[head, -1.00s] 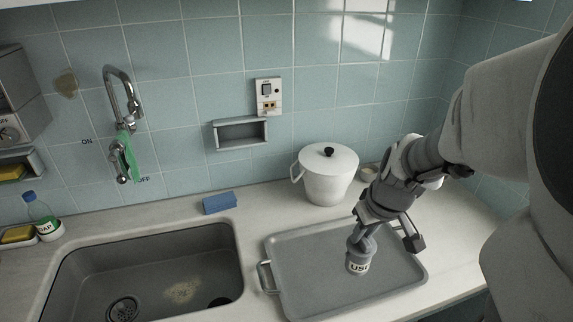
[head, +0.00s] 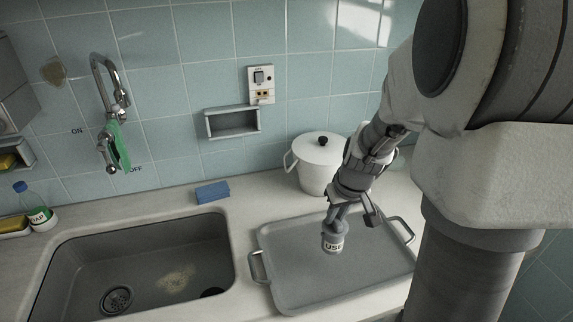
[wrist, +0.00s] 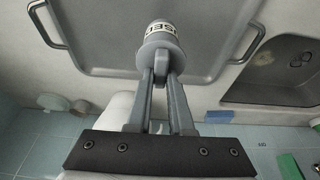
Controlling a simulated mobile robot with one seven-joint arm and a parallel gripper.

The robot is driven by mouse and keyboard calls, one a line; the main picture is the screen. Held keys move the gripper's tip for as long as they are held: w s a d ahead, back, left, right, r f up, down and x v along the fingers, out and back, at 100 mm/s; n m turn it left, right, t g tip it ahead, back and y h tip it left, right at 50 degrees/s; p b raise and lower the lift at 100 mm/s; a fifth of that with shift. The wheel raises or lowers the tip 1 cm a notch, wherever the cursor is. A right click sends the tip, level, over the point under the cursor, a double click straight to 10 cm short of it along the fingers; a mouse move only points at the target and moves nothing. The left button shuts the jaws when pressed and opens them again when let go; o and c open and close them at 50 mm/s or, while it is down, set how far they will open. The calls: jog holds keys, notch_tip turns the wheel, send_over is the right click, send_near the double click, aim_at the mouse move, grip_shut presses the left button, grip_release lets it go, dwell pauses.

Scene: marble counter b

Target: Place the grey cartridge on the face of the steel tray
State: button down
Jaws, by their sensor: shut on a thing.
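The grey cartridge (head: 332,240) is a small cylinder with a white label band bearing dark letters, partly readable as "USE". My gripper (head: 334,219) is shut on its top end and holds it over the steel tray (head: 285,288). In the wrist view the two fingers pinch a narrow part of the cartridge (wrist: 160,40), with the tray (wrist: 105,58) behind it. The tray is flat with a raised rim and a handle at each end. I cannot tell whether the cartridge's bottom touches the tray face.
A white lidded pot (head: 318,170) stands behind the tray, close to my arm. A sink (head: 150,265) lies to the left, with a blue sponge (head: 212,192) behind its rim. The tray face around the cartridge is empty.

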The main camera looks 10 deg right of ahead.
jog(key=shift+w+a+f, duration=0.15)
jog(key=shift+w+f, duration=0.25)
jog(key=shift+w, duration=0.2)
jog(key=shift+w+a+f, duration=0.1)
jog(key=shift+w+f, duration=0.25)
jog(key=shift+w, duration=0.25)
jog(key=shift+f+b, duration=0.3)
jog(key=shift+f, duration=1.7)
jog(key=shift+f, duration=0.1)
jog(key=c, duration=0.8)
grip_release()
